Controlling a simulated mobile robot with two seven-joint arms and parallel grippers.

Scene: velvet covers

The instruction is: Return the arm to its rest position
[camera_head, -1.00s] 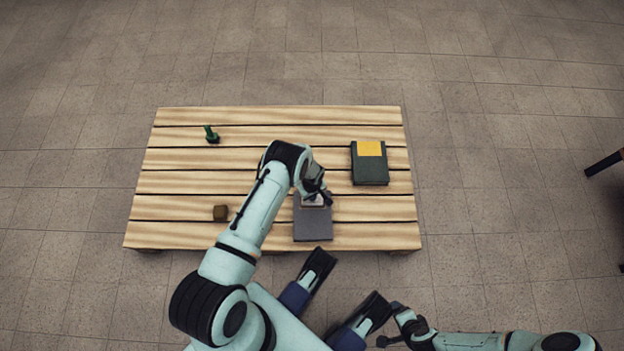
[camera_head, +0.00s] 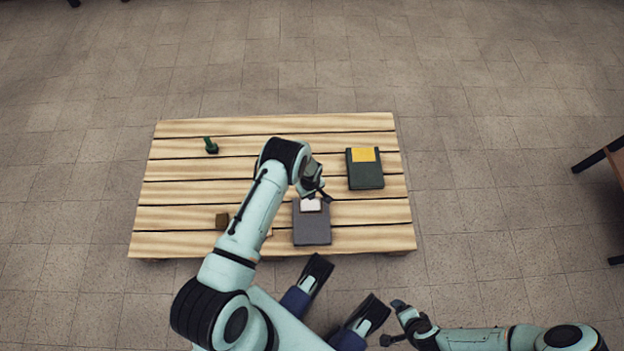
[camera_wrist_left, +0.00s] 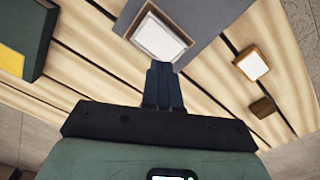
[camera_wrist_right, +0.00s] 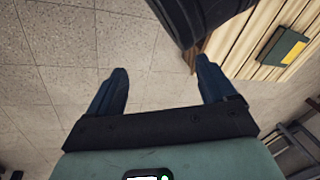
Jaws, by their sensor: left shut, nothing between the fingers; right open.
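My left arm reaches over the slatted table, and its gripper (camera_head: 322,196) is shut and empty. In the left wrist view the closed fingertips (camera_wrist_left: 162,68) are close to a small white-topped block (camera_wrist_left: 160,38) on a grey book (camera_wrist_left: 205,18); I cannot tell whether they touch. The same block (camera_head: 311,205) and grey book (camera_head: 312,228) show in the head view. My right gripper (camera_head: 392,322) is low, off the table's front edge. In the right wrist view its fingers (camera_wrist_right: 160,85) are apart, with nothing between them.
On the slatted table (camera_head: 370,235) lie a dark green book (camera_head: 365,175) with a yellow label, a green object (camera_head: 211,146) and a brown cube (camera_head: 222,220). A second white-topped block (camera_wrist_left: 252,63) lies near the cube. Another table (camera_head: 612,165) stands at right.

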